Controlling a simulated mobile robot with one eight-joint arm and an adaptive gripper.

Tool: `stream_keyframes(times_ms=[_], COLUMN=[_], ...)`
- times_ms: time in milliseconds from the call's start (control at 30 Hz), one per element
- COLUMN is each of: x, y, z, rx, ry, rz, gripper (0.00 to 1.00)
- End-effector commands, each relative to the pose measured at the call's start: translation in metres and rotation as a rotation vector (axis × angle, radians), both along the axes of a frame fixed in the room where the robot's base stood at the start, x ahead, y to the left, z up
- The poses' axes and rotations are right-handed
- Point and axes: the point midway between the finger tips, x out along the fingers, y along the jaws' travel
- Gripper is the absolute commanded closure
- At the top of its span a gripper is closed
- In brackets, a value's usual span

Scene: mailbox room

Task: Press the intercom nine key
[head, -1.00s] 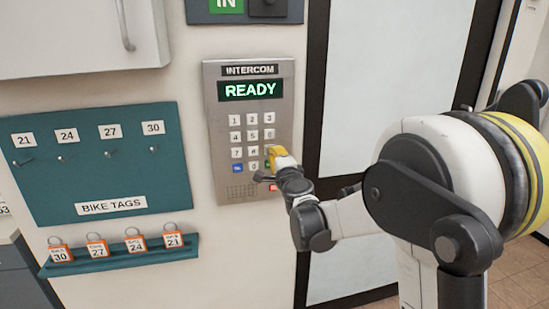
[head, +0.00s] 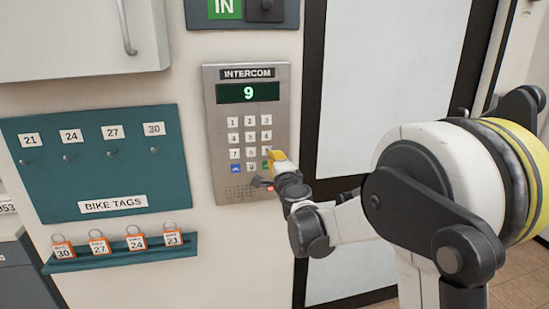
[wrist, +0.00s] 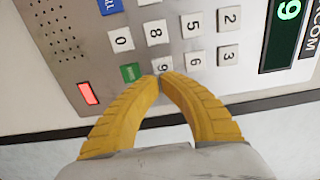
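The intercom (head: 212,110) is a grey wall panel with a keypad, and its display (head: 248,92) reads "9" in green. In the wrist view the display (wrist: 287,20) also shows a 9. My gripper (head: 273,154) is at the keypad's lower right. In the wrist view my gripper's (wrist: 162,77) yellow fingertips are together, with nothing between them. They are right at the edge of the nine key (wrist: 163,65), which is partly covered. I cannot tell whether they still touch it. The green key (wrist: 130,73) is close beside the fingertips.
The red key (wrist: 88,93) and the zero key (wrist: 121,40) are near. A teal bike tags board (head: 90,185) hangs to the left, above a teal shelf (head: 80,264) with several orange tags. A dark door frame (head: 312,120) is to the right.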

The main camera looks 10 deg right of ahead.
Motion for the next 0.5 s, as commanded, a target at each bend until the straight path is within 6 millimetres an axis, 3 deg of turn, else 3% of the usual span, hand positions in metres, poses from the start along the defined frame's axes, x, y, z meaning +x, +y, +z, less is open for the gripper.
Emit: stream_keyframes(times_ms=[200,500], x=[-0.055,-0.095], y=[0.000,0.000], z=[0.003,0.001], rx=[0.001,0.001], ry=[0.000,0.000], rz=[0.001,0.000], gripper=[1.00,1.00])
